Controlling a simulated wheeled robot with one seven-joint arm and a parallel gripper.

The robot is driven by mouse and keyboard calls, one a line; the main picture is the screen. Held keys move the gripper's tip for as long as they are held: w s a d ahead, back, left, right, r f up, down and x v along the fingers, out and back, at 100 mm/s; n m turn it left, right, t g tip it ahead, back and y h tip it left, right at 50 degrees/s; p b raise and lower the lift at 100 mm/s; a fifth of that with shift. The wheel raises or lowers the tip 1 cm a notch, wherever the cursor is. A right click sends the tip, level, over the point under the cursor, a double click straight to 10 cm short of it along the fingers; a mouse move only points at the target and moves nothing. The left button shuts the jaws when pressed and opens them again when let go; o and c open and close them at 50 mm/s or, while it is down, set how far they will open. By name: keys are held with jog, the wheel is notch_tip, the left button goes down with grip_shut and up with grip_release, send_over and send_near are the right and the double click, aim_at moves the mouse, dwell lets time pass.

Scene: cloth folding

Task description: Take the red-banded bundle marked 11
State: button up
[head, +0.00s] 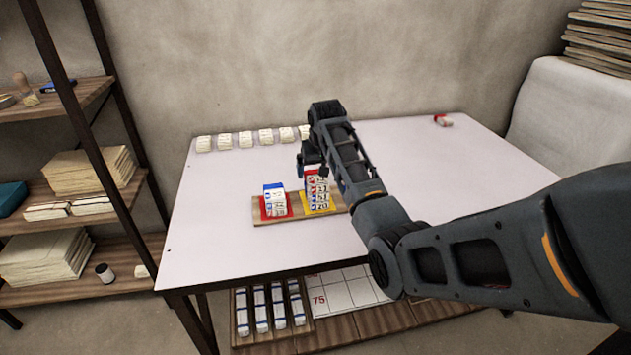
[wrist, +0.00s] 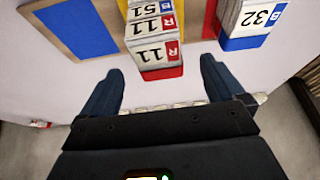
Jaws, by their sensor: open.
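A stack of white bundles (head: 317,189) stands on the yellow pad of a wooden board. My gripper (head: 309,163) is at the top of this stack. In the wrist view my open gripper (wrist: 162,70) has one finger on each side of the red end, with gaps. Whether the fingertips reach down past the bundle's top, I cannot tell.
A blue-banded stack (head: 275,198) marked 32 stands on the red pad, close beside. The blue pad (wrist: 75,27) is bare where visible. Small white bundles (head: 245,139) line the table's back edge. A red-and-white bundle (head: 442,120) lies at the far right. The front of the table is clear.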

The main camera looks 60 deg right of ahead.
aim_at(317, 176)
jog(key=shift+x, duration=1.8)
jog(key=shift+s, duration=0.1)
jog(key=shift+c, duration=0.4)
jog(key=c, duration=1)
